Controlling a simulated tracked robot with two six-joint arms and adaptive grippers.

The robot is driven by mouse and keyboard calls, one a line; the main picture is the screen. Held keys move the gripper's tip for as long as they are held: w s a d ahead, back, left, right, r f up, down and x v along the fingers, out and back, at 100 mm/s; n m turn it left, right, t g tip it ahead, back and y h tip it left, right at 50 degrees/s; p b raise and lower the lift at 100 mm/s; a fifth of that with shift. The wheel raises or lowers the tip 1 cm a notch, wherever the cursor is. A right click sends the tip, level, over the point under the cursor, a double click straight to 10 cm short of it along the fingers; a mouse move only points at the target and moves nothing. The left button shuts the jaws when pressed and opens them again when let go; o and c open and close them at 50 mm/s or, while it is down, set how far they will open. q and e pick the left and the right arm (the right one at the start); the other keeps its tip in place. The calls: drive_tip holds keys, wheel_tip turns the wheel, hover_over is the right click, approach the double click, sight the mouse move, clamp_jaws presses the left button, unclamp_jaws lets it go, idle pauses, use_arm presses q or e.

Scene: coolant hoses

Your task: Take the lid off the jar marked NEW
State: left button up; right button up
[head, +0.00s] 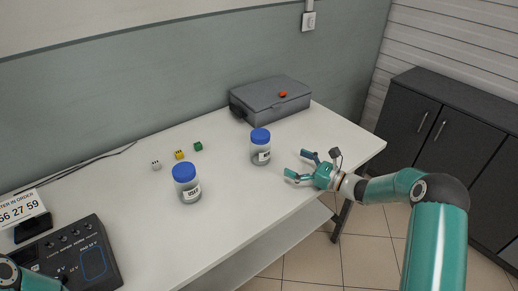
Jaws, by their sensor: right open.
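Two clear jars with blue lids stand upright on the white table. One jar (188,190) is left of centre, its blue lid (184,172) on. The other jar (260,154) is farther back and to the right, its blue lid (260,135) also on. Each has a white label with dark print, too small for me to read surely, so I cannot tell which is marked NEW. My right gripper (296,164) is open and empty, just right of the right jar, fingers pointing left toward it and apart from it. My left gripper is not in view.
White, yellow (179,155) and green (198,146) small cubes lie behind the left jar. A dark control box (75,255) and a number sign (20,210) are at left.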

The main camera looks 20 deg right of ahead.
sight(269, 152)
drive_tip(key=x, duration=0.8)
drive_tip(key=shift+s, duration=0.1)
drive_tip(key=p+x, duration=0.1)
drive_tip(key=x, duration=0.3)
drive_tip(key=shift+s+a+r, duration=0.15)
drive_tip(key=shift+s+a, duration=0.05)
drive_tip(key=shift+a, duration=0.05)
drive_tip(key=shift+w+a, duration=0.35)
drive_tip(key=shift+w, duration=0.15)
drive_tip(key=c, duration=1.4)
drive_tip(key=shift+o, duration=0.2)
wheel_tip(269, 152, up, 20)
drive_tip(key=shift+p, duration=0.3)
